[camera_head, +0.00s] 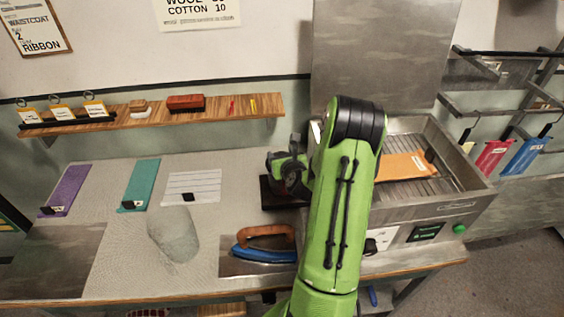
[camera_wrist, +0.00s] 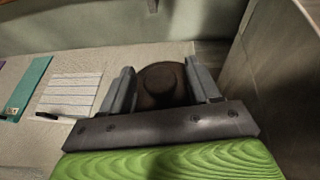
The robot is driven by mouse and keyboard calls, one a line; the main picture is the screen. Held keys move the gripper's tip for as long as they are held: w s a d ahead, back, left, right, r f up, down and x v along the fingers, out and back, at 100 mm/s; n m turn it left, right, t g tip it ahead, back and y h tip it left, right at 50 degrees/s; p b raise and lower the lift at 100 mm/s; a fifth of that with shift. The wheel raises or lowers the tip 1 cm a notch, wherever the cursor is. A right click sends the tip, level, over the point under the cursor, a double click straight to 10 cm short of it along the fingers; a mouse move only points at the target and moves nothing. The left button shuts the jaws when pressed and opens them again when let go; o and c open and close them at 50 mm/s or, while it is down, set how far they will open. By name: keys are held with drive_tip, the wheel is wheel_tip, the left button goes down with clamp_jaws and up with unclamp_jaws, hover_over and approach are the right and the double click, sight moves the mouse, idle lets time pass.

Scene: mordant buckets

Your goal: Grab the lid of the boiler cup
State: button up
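A dark brown round thing with a raised round middle, which looks like the boiler cup's lid (camera_wrist: 160,88), lies between the fingers of my gripper (camera_wrist: 162,92) in the wrist view. One grey finger is on each side of it, close to its edges. I cannot tell whether they press on it. In the head view my gripper (camera_head: 288,165) is at the back of the counter, left of the metal boiler (camera_head: 440,208). The cup body is hidden or too dark to make out there.
The boiler's tall wall is close on the right, with an orange cloth (camera_head: 403,166) on its grate. A blue iron (camera_head: 264,250) stands in front on a metal plate. A grey cloth-like lump (camera_head: 174,235) and a striped sheet (camera_head: 192,187) lie left. A wooden shelf (camera_head: 150,117) hangs behind.

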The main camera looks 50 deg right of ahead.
drive_tip(key=c, duration=1)
